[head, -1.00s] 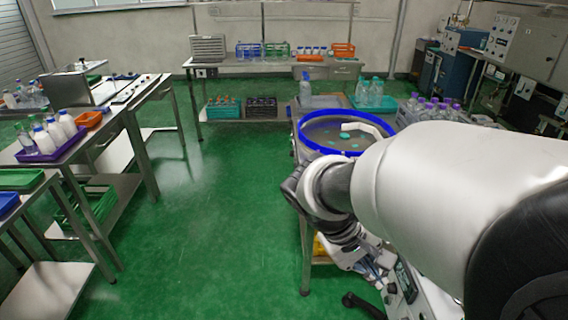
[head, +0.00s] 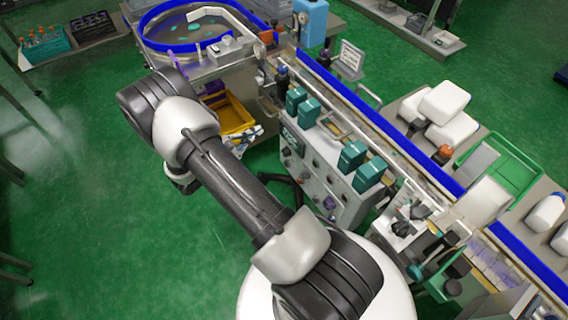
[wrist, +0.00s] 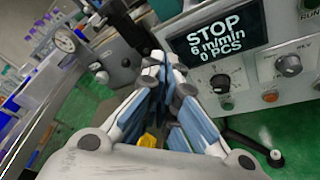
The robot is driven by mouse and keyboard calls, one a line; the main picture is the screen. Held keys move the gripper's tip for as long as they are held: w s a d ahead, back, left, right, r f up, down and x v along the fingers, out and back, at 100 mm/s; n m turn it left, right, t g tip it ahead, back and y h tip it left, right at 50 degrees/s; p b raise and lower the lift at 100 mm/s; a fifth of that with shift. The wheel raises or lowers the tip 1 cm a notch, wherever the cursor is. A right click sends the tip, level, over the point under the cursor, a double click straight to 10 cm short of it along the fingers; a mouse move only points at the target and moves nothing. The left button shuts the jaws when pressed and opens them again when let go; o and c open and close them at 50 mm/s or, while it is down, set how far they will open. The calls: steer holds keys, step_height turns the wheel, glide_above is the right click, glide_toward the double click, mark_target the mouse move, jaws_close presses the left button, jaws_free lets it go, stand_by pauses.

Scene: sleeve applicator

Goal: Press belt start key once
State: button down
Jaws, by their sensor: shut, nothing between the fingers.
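The control panel (head: 325,180) is on the front of the belt machine. In the wrist view its display (wrist: 215,45) reads STOP, 6 m/min, 0 PCS.
A round blue-rimmed turntable (head: 185,45) stands at the upper left, with a yellow bin (head: 232,115) below. Teal boxes (head: 352,155) line the machine's top. Green floor is open at left.

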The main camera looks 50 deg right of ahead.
mark_target(286, 164)
steer(key=s+a+f+n+t+y, duration=0.1)
steer(key=f+n+t, duration=0.3)
steer(key=f, duration=0.8)
steer(key=s+a+f+n+t+y, duration=0.1)
steer(key=a+f+n+t, duration=0.1)
steer(key=f, duration=0.9)
steer(key=shift+a+f+n+t, duration=0.3)
steer(key=shift+f+n+t, duration=0.05)
steer(key=shift+n+t, duration=0.6)
steer(key=shift+s, duration=0.15)
steer(key=s+d, duration=0.2)
steer(key=d, duration=0.6)
steer(key=shift+d+p, duration=0.3)
steer(key=shift+p, duration=0.1)
steer(key=shift+d, duration=0.1)
steer(key=shift+s+d, duration=0.1)
steer(key=shift+d, duration=0.2)
